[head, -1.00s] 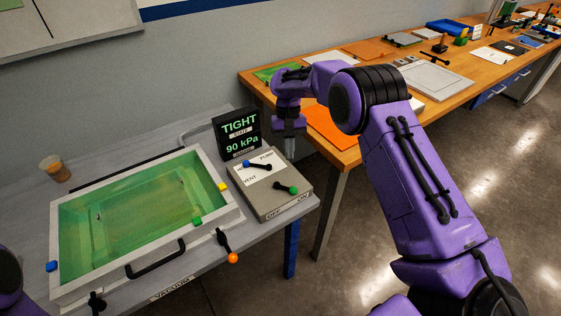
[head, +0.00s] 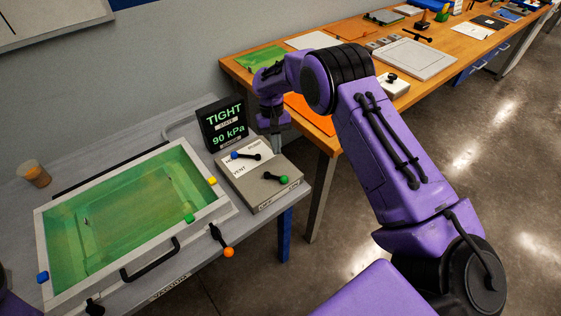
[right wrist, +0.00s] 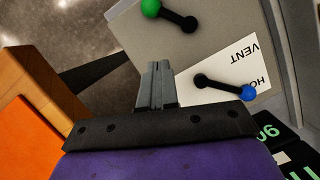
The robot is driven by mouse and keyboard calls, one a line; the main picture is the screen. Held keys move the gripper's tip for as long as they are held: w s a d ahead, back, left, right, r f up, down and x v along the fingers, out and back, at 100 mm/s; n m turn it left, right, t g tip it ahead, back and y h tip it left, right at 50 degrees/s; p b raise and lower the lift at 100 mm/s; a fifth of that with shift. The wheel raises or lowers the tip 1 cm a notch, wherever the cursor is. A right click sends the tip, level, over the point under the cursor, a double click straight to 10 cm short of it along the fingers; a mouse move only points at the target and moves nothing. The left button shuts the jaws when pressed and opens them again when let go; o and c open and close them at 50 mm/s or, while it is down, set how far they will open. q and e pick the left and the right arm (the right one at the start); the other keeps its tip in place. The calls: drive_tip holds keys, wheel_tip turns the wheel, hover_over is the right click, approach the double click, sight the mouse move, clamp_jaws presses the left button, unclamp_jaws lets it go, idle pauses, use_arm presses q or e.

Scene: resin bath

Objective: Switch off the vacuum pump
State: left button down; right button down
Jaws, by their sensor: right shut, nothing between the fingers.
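The grey pump control box (head: 262,194) stands on the grey bench. Its green-knobbed lever (head: 284,180) points right; this lever also shows in the right wrist view (right wrist: 174,16). A blue-knobbed lever (head: 246,155) lies on the white plate, which reads VENT; it also shows in the right wrist view (right wrist: 225,88). My right gripper (head: 277,150) is shut and empty, near the box's back right edge and apart from both levers. Its fingers (right wrist: 157,82) point toward the box in the right wrist view. My left gripper is out of view.
A display (head: 225,125) behind the box reads TIGHT and 90 kPa. A tank of green resin (head: 45,240) stands left, with an orange-knobbed lever (head: 228,252) at its side. A cup (head: 35,173) stands behind it. A wooden bench (head: 330,143) lies behind my right arm.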

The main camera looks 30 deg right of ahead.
sight(278, 178)
drive_tip(key=s+f+p, duration=0.1)
drive_tip(key=s, duration=0.1)
drive_tip(key=s+a+f+p, duration=0.1)
drive_tip(key=f, duration=0.1)
drive_tip(key=shift+s, duration=0.4)
drive_tip(key=shift+s+a+f, duration=0.2)
drive_tip(key=shift+s, duration=0.25)
drive_tip(key=shift+w+f, duration=0.1)
drive_tip(key=shift+p, duration=0.3)
